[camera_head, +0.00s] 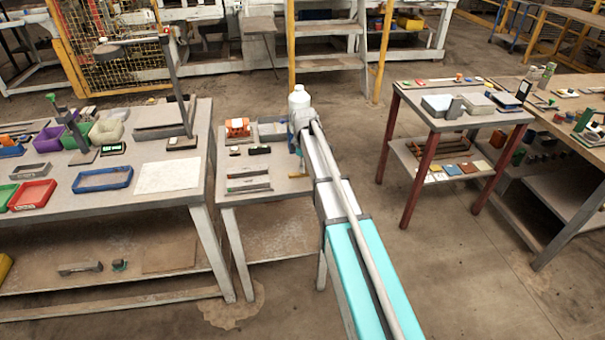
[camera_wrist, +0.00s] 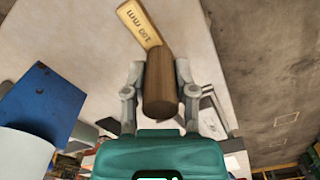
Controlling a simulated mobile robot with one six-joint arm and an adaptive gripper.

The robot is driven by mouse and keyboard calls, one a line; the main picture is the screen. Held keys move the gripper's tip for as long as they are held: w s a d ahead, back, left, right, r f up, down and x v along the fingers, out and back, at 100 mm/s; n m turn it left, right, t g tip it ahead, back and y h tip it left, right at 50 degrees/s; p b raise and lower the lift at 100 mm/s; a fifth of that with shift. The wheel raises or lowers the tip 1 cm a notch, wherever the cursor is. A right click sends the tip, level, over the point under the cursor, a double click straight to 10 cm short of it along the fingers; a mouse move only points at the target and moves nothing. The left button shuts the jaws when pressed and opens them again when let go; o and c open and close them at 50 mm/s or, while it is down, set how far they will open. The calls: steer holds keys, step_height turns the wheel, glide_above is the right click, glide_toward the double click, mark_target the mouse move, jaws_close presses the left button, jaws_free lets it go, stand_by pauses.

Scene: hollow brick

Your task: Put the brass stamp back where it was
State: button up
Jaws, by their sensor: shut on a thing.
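In the wrist view my gripper (camera_wrist: 160,72) is shut on a brown cylinder (camera_wrist: 159,88), which appears to be the brass stamp's handle. No brass face of it shows clearly. A yellow bar marked "100 mm" (camera_wrist: 139,22) shows just beyond the cylinder's far end; I cannot tell whether they touch. A pale tabletop (camera_wrist: 85,25) lies behind them.
An orange object (camera_head: 237,128) and dark bars (camera_head: 248,183) lie on the small table. A blue block (camera_wrist: 45,98) is left in the wrist view. A crowded bench (camera_head: 175,198) stands left; a red-legged table (camera_head: 455,121) stands right.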

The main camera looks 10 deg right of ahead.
steer(key=shift+f+b, duration=0.85)
steer(key=shift+f, duration=0.3)
steer(key=shift+f, duration=0.2)
steer(key=o, duration=0.9)
steer(key=shift+r, duration=0.1)
steer(key=shift+r, duration=0.2)
step_height(320, 180, up, 12)
steer(key=p, duration=1.2)
steer(key=shift+f, duration=0.1)
steer(key=shift+s+a+m, duration=0.1)
steer(key=shift+s+m, duration=2)
steer(key=shift+s, duration=2.75)
steer(key=shift+s+m, duration=2.1)
steer(key=shift+s, duration=2.8)
steer(key=shift+s+a+m, duration=0.1)
steer(key=shift+s+m, duration=2)
steer(key=shift+s, duration=2.75)
